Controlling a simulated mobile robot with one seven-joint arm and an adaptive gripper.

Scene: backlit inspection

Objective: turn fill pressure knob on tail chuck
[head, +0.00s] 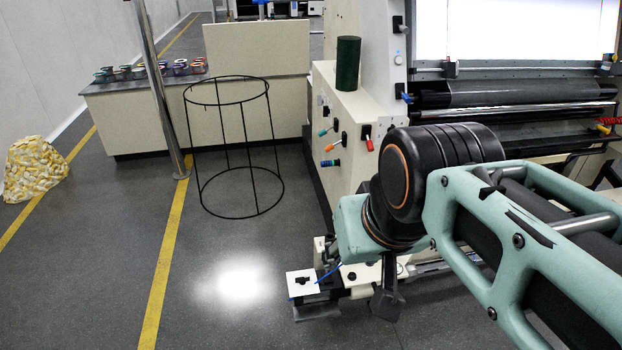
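A low assembly (362,290) stands on the floor at the foot of the machine, in the lower middle of the head view; it may be the tail chuck. On its left end is a white square plate (294,291) with a small black cross-shaped knob (304,281), and a blue hose runs beside it. A small round black part (352,276) shows to the right. I cannot read any label, so I cannot tell which is the fill pressure knob. My teal and black arm comes in from the right and covers part of the assembly.
The machine's cream side panel (352,107) carries coloured levers, with a dark green cylinder (347,64) on top. A black wire hoop frame (280,183) and a steel post (160,90) stand left. A filled bag (35,170) lies far left. The floor left of the assembly is clear.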

